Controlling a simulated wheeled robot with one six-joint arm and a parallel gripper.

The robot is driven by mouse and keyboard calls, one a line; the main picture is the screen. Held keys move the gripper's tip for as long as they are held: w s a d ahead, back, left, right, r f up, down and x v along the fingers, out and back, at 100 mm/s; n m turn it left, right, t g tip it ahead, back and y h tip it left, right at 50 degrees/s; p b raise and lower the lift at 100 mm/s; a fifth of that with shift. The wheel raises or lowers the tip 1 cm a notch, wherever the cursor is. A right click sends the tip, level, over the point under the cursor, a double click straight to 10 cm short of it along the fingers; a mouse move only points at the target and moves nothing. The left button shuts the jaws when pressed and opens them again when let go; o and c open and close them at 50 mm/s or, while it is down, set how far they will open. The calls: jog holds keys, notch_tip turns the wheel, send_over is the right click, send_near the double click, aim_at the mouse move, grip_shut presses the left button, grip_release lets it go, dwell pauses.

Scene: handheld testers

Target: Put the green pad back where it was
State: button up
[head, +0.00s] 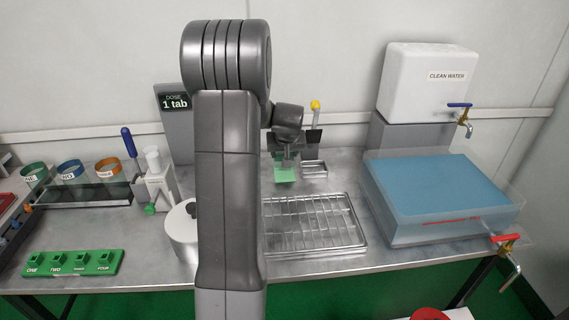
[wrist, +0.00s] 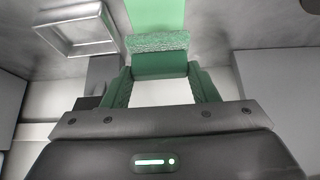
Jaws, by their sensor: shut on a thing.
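My gripper (wrist: 160,80) is shut on the green pad (wrist: 158,64), a dark green block with a rough, paler green face. The pad sits between the two green fingertips in the wrist view. A flat light green patch (wrist: 156,14) lies just beyond the pad at the top of that view. In the head view my gripper (head: 287,150) is above the light green patch (head: 285,174) at the back of the steel bench. The held pad is hard to make out there. I cannot tell whether it touches the bench.
A small metal tray (head: 314,168) stands close to the right of the patch; it also shows in the wrist view (wrist: 76,24). A wire drying rack (head: 315,224) lies in front. A blue-topped basin (head: 440,186) is at right. My arm hides part of the bench.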

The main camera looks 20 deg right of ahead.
jog(key=shift+f, duration=1.85)
jog(key=shift+f, duration=0.1)
jog(key=shift+f+b, duration=0.15)
jog(key=shift+b, duration=0.2)
jog(key=o, duration=1)
jog(key=shift+r+p, duration=0.35)
jog(key=v, duration=1.2)
jog(key=shift+f, duration=0.1)
